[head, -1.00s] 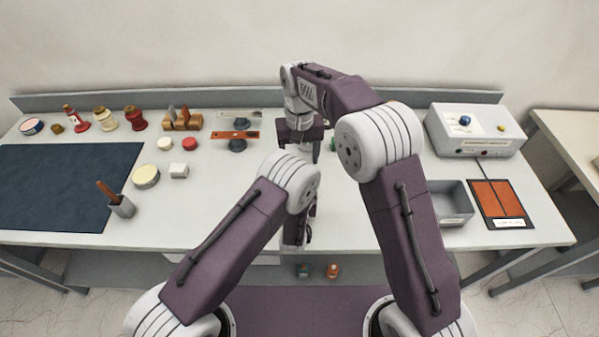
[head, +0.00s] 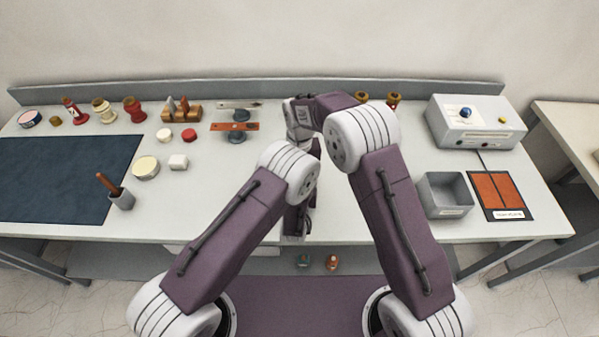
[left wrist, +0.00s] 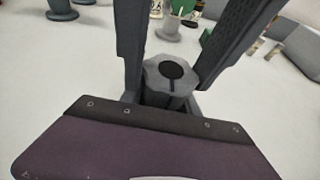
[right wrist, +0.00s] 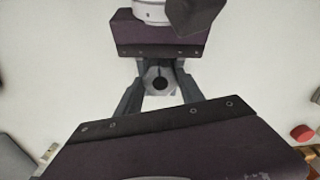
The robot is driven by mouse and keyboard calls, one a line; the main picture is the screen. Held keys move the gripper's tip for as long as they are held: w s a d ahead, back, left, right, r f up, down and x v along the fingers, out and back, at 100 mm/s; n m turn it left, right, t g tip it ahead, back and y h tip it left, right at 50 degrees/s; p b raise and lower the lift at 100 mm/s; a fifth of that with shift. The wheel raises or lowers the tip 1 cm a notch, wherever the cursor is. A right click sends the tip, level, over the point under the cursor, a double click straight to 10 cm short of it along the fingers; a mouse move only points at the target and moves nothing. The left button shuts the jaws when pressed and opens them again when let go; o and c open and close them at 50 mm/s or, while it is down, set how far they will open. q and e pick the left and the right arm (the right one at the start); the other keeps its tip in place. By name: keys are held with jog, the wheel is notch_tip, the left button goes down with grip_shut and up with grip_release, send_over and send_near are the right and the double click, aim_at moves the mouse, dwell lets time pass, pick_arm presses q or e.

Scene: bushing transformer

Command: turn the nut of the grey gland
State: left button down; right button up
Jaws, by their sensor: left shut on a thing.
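The grey gland (left wrist: 170,88) shows in the left wrist view with a six-sided grey nut and a dark round opening on top. My left gripper (left wrist: 166,104) is shut on its body, just below the nut. In the right wrist view the gland's nut (right wrist: 158,82) lies between the fingers of my right gripper (right wrist: 160,90). These fingers are apart on either side of the nut, and contact is hard to tell. In the head view my arms hide the gland and both fingertips.
A grey bin (head: 445,194) and an orange two-part pad (head: 497,195) lie at the right, with a white box (head: 475,122) behind them. A dark mat (head: 65,180) covers the left side. Several small parts stand between mat and arms.

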jog(key=c, duration=0.5)
jog(key=shift+n, duration=0.7)
jog(key=o, duration=1.4)
jog(key=shift+c, duration=0.2)
jog(key=shift+r, duration=0.1)
notch_tip(320, 180, up, 12)
